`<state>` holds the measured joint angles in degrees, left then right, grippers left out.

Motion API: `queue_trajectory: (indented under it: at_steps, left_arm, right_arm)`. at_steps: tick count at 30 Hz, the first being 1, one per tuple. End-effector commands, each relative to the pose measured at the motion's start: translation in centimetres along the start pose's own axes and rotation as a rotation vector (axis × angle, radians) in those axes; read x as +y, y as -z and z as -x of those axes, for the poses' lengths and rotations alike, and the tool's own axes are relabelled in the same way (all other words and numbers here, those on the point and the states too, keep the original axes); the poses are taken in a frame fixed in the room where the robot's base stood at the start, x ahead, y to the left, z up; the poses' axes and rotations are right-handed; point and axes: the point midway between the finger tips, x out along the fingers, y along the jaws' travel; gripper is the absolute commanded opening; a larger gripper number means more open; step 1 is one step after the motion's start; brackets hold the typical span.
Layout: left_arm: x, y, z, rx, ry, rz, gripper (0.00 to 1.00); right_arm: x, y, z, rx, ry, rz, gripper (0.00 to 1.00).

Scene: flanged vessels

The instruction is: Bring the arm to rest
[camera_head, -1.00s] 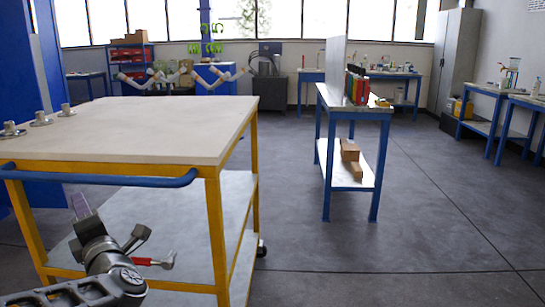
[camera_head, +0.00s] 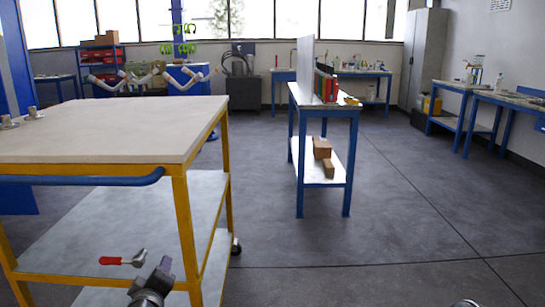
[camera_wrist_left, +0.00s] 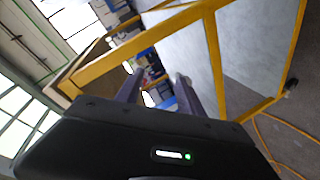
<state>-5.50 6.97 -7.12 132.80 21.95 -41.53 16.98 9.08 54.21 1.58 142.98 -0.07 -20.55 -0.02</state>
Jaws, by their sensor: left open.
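My left gripper (camera_head: 155,275) is low at the bottom edge of the head view, in front of the cart's lower shelf. In the left wrist view its two fingers stand apart with nothing between them (camera_wrist_left: 159,92). Most of the left arm is out of the head view. My right gripper does not show. Small metal flanged vessels stand at the left of the cart top, one at the picture edge (camera_head: 8,122) and one beside it (camera_head: 33,113).
The yellow-framed cart (camera_head: 110,130) with a blue handle (camera_head: 85,180) stands close on the left. A red-handled part (camera_head: 122,260) shows against its lower shelf. A blue bench (camera_head: 325,105) stands beyond. Grey floor (camera_head: 400,210) is clear to the right.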

Motion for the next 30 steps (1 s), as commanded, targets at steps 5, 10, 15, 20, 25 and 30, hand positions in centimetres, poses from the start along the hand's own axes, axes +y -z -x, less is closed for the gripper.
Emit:
queue_trajectory:
  at_steps: [5, 10, 15, 20, 25, 30]
  left_arm:
    - [-6.8, -13.7, 1.0, -0.351, 0.074, -0.282, 0.45]
    - [-14.2, -24.9, 5.8, -0.692, 0.114, -0.483, 0.45]
    - [-20.6, -32.9, 12.7, -0.989, 0.139, -0.588, 0.45]
    - [-24.7, -37.5, 18.8, -1.189, 0.165, -0.602, 0.45]
    - [-28.4, -41.1, 24.7, -1.345, 0.224, -0.557, 0.45]
    - [-25.2, -38.2, 26.1, -1.349, 0.236, -0.545, 0.45]
  right_arm:
    - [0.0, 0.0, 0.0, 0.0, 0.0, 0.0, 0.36]
    - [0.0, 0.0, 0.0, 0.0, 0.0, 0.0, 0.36]
    - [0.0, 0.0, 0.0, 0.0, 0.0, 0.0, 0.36]
    - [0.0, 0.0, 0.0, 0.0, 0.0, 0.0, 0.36]
    - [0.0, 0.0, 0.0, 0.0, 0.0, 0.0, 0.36]
    - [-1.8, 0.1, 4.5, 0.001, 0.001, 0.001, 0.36]
